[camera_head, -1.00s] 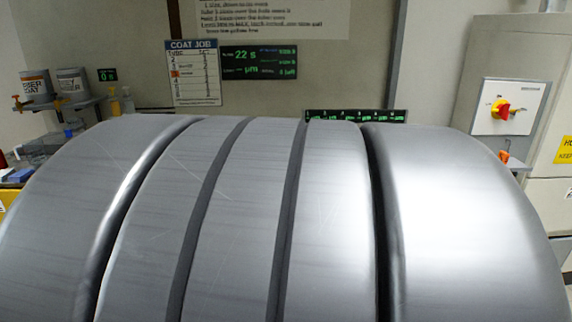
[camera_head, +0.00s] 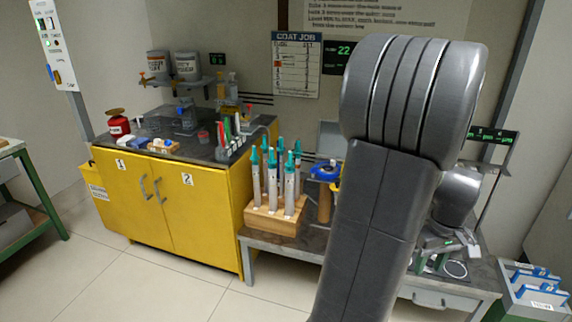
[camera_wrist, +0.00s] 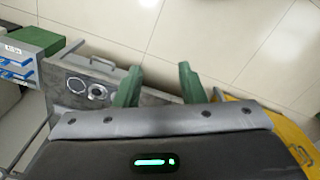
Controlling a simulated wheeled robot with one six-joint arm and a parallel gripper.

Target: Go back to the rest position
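My gripper (camera_wrist: 160,80) shows in the wrist view as two green fingers standing apart with nothing between them, so it is open and empty. Grey bench top and pale floor lie beyond the fingers. In the head view my gripper (camera_head: 430,264) is small and partly hidden behind my own raised arm, above the right part of the low grey bench (camera_head: 455,279). Several rods with teal tops stand upright in a wooden block (camera_head: 272,224) on the left end of that bench, clear of the gripper.
A yellow cabinet (camera_head: 207,215) with bottles and tools on top stands at the left. Blue-handled items (camera_head: 540,285) sit in a grey unit at the far right. Floor in front is clear.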

